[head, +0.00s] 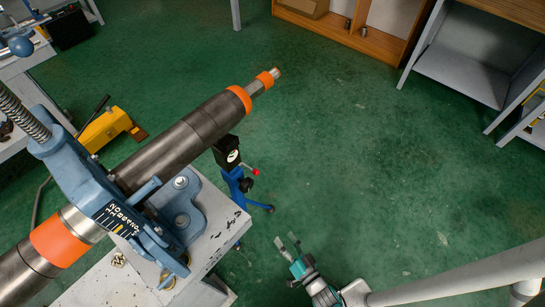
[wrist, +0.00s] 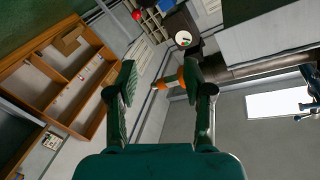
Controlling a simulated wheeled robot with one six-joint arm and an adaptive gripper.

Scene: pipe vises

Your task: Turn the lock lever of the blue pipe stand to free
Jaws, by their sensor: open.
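The blue pipe stand (head: 236,186) stands on the green floor under the far end of the long pipe (head: 190,138). Its black head (head: 226,150) carries a round white dial. A short lever (head: 247,168) with a red end sticks out to the right below the head, with a dark knob beside it. My gripper (head: 290,245) is open and empty, below and right of the stand and apart from it. In the wrist view the open fingers (wrist: 160,76) frame an orange-banded pipe end, with the dark head and white dial (wrist: 183,39) beyond. A red ball (wrist: 137,15) shows at the top; its link to the lever is unclear.
A blue vise (head: 90,185) clamps the pipe on a grey bench (head: 225,222) at left. A yellow tool (head: 105,128) lies behind it. A wooden shelf (head: 375,40) and grey racks (head: 460,75) line the back. The floor right of the stand is clear.

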